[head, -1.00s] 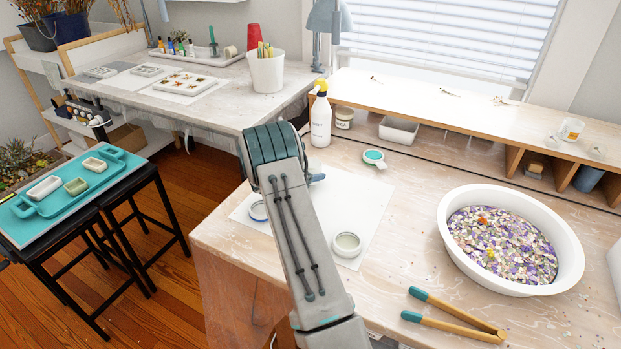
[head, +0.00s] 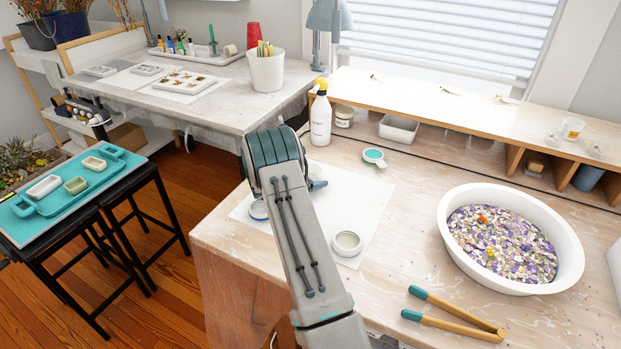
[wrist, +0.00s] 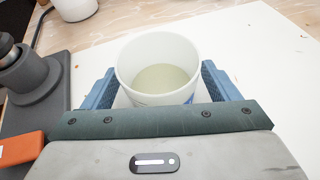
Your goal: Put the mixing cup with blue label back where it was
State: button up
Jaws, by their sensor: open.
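In the wrist view a white mixing cup (wrist: 158,72) stands upright on the white paper, with pale liquid inside. A bit of blue label shows low on its near right side. My gripper (wrist: 158,84) is open, with one blue finger on each side of the cup. I cannot tell if the fingers touch it. In the head view my arm hides most of the gripper and this cup.
A spray bottle (head: 320,118), a jar (head: 344,117) and a teal round tool (head: 374,157) are behind the paper (head: 372,200). A white basin of chips (head: 452,255) and tongs (head: 455,318) are at right. A dark grey object (wrist: 35,85) stands close left of my gripper.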

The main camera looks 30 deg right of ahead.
jog(key=v, duration=1.1)
jog(key=shift+a+r+b, duration=0.15)
jog(key=shift+r+b, duration=0.1)
jog(key=shift+b, duration=0.1)
jog(key=shift+s+a+r, duration=0.2)
jog(key=s+a+r+m+g+y, duration=0.1)
jog(key=s+a+r+m+y, duration=0.2)
jog(key=s+r+m, duration=0.35)
jog(key=s+a+r+m+g+y, duration=0.2)
jog(key=s+a+r+m, duration=0.15)
jog(key=s, duration=0.55)
jog(key=s+a+r+m+t+y, duration=0.1)
jog(key=s+a+r+m+y, duration=0.1)
jog(key=s+a+m+y, duration=0.2)
jog(key=s+a+r+m+t+y, duration=0.1)
jog(key=s+a+r+m+y, duration=0.2)
jog(key=s+a+m, duration=0.3)
jog(key=s+a+y, duration=0.1)
jog(key=s+a, duration=0.4)
jog(key=s, duration=0.4)
jog(key=shift+m+t, duration=0.3)
jog(key=shift+t, duration=0.1)
jog(key=shift+s, duration=0.1)
